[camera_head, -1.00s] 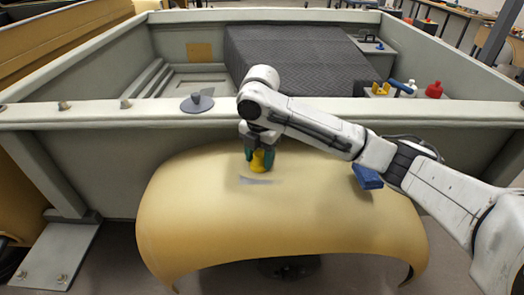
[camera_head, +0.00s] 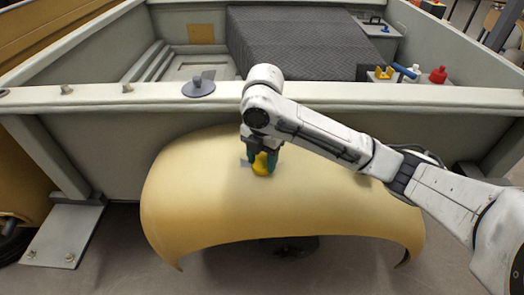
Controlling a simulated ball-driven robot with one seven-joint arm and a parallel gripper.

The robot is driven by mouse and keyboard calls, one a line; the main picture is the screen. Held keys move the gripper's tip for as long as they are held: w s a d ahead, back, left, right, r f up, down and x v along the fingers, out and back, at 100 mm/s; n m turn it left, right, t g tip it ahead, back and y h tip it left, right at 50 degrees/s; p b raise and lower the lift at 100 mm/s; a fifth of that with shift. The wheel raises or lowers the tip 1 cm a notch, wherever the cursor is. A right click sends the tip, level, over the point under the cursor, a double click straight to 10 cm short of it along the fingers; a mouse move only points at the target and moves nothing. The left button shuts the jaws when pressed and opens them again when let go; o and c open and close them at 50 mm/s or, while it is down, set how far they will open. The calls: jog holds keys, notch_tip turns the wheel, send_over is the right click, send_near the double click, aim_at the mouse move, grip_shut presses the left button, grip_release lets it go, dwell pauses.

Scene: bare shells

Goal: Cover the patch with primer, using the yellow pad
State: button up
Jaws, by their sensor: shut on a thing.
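My gripper (camera_head: 263,158) points down over the curved tan panel (camera_head: 200,205), with its teal fingers shut on the yellow pad (camera_head: 262,165). The pad is at the panel's upper middle. Whether it touches the surface I cannot tell. A small light grey patch (camera_head: 245,162) shows just left of the pad; the rest of it may be hidden behind the pad and fingers. No primer can be made out apart from this grey area.
Behind the panel stands a grey-green open tub; its front rim (camera_head: 170,103) holds a grey disc-based tool (camera_head: 198,86). At the right inside are a yellow item (camera_head: 384,73), a blue-and-white one (camera_head: 407,73) and a red bottle (camera_head: 438,75). My arm crosses the panel's right side.

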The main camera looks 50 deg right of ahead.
jog(key=shift+s+a, duration=0.15)
jog(key=shift+a, duration=0.1)
jog(key=shift+w+a, duration=0.75)
jog(key=shift+w, duration=0.2)
jog(key=shift+w+d+b, duration=0.15)
jog(key=shift+w+d, duration=0.8)
jog(key=shift+d, duration=0.25)
jog(key=shift+w+d+b, duration=0.15)
jog(key=shift+w+d, duration=0.75)
jog(key=shift+d, duration=0.4)
jog(key=shift+w+r, duration=0.1)
